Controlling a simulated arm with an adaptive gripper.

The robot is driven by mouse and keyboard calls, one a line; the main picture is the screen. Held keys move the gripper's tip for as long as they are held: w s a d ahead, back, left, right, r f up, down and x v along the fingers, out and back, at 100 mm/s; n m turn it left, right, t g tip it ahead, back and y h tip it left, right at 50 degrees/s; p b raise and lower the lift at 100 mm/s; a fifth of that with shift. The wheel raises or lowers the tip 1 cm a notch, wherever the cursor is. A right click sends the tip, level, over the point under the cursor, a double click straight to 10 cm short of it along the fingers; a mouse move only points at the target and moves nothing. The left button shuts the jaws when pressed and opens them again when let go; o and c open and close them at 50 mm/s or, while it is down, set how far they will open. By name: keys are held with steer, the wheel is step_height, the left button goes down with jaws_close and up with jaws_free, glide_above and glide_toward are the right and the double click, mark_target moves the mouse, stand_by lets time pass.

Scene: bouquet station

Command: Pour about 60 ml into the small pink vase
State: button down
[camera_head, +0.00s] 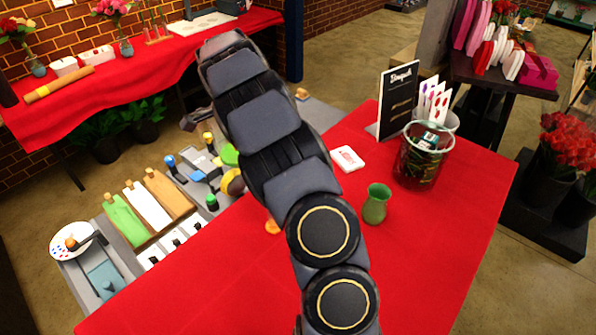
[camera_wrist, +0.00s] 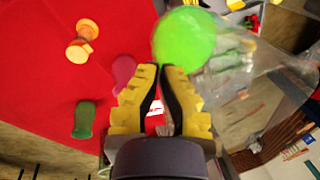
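A small pink vase (camera_wrist: 122,70) stands on the red cloth in the wrist view, just left of my fingertips and partly covered by the left finger. My arm hides it in the head view. My gripper (camera_wrist: 162,70) has yellow fingers with dark pads. Its tips are close together, with a gap lower down. A bright green round thing (camera_wrist: 184,38) lies right past the tips; it also shows beside my arm in the head view (camera_head: 228,155). I cannot tell whether the fingers grip it. A clear, see-through shape (camera_wrist: 250,75) is to its right.
A green vase (camera_head: 376,203) and an orange vase (camera_wrist: 82,42) stand on the red table (camera_head: 430,270). A glass container (camera_head: 420,160), a dark sign (camera_head: 397,100) and a white box (camera_head: 347,159) are farther back. A grey tool tray (camera_head: 110,210) is at left. The front of the table is clear.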

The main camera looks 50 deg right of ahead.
steer(key=s+a+x, duration=0.1)
steer(key=x, duration=0.7)
steer(key=shift+s+f, duration=0.2)
steer(key=shift+f, duration=0.3)
steer(key=shift+s+d+f, duration=0.1)
steer(key=shift+f, duration=0.05)
steer(key=shift+s+d+r+m+t+y, duration=0.15)
steer(key=shift+s+d+t+y, duration=0.45)
steer(key=shift+t, duration=1.25)
steer(key=shift+s+d+m+t+y, duration=0.2)
steer(key=shift+s+t+y, duration=0.5)
steer(key=shift+t+y, duration=0.8)
steer(key=shift+s+d+r+m+t+y, duration=0.15)
steer(key=shift+s+d+t+y, duration=0.35)
steer(key=shift+t, duration=1.65)
steer(key=shift+s+a+r+t+y+p, duration=0.1)
steer(key=shift+s+r+t+y+p, duration=0.15)
steer(key=shift+r+t+y+p, duration=0.35)
steer(key=shift+s+r+t, duration=0.2)
steer(key=shift+s+t, duration=0.2)
steer(key=shift+t, duration=0.3)
